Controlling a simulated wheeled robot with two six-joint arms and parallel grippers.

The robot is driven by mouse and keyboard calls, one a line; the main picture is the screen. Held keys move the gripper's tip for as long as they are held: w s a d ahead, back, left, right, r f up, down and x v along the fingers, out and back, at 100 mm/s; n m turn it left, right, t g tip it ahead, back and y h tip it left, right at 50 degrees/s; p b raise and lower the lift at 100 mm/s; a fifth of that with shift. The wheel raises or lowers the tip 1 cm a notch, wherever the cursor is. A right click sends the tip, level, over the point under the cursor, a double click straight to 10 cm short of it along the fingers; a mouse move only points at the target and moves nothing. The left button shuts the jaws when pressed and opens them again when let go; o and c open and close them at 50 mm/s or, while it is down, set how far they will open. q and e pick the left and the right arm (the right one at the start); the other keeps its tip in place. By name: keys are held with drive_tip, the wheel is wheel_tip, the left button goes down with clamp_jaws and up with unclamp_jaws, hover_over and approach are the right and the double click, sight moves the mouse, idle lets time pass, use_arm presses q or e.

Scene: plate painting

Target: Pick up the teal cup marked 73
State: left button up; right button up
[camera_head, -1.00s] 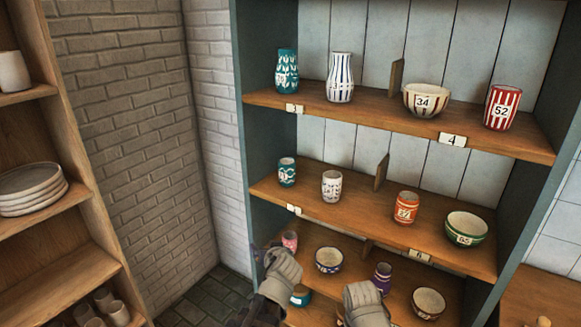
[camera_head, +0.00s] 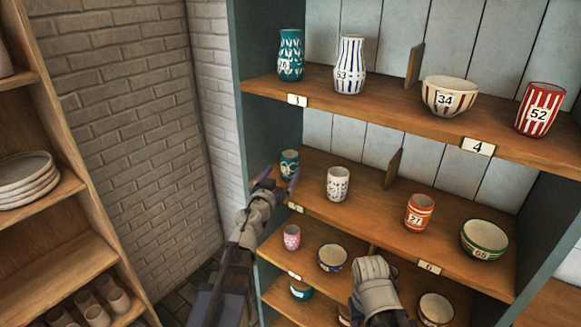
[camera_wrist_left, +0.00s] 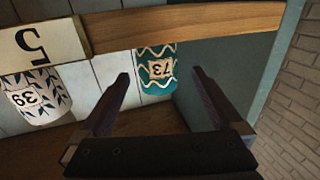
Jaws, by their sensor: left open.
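The teal cup marked 73 (camera_head: 289,162) stands upright at the left end of the middle shelf, with a white wavy pattern. In the left wrist view, which is upside down, the same cup (camera_wrist_left: 157,68) shows its number 73. My left gripper (camera_head: 281,178) is open and empty in front of the cup at the shelf's edge. In the wrist view its two fingers point at the cup, one to each side, and the cup appears beyond their tips. My right arm's end (camera_head: 375,285) is low, in front of the lower shelf; its fingers are hidden.
A white patterned cup marked 39 (camera_head: 338,184) stands to the right of the teal cup. The blue-grey side wall of the shelf unit (camera_wrist_left: 222,58) is close on the other side. The front edge with label 5 (camera_wrist_left: 40,43) lies near the gripper. A teal vase (camera_head: 291,56) stands above.

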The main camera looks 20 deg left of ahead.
sight(287, 170)
use_arm(q)
drive_tip(key=shift+w+d+f+b, duration=0.1)
drive_tip(key=shift+w+d, duration=0.05)
drive_tip(key=shift+w, duration=0.95)
drive_tip(key=shift+w+d+f+b, duration=0.15)
drive_tip(key=shift+w, duration=1)
drive_tip(key=shift+w+d+f+b, duration=0.1)
drive_tip(key=shift+w+d, duration=0.05)
drive_tip(key=shift+w, duration=0.95)
drive_tip(key=shift+s, duration=0.1)
drive_tip(key=c, duration=1.5)
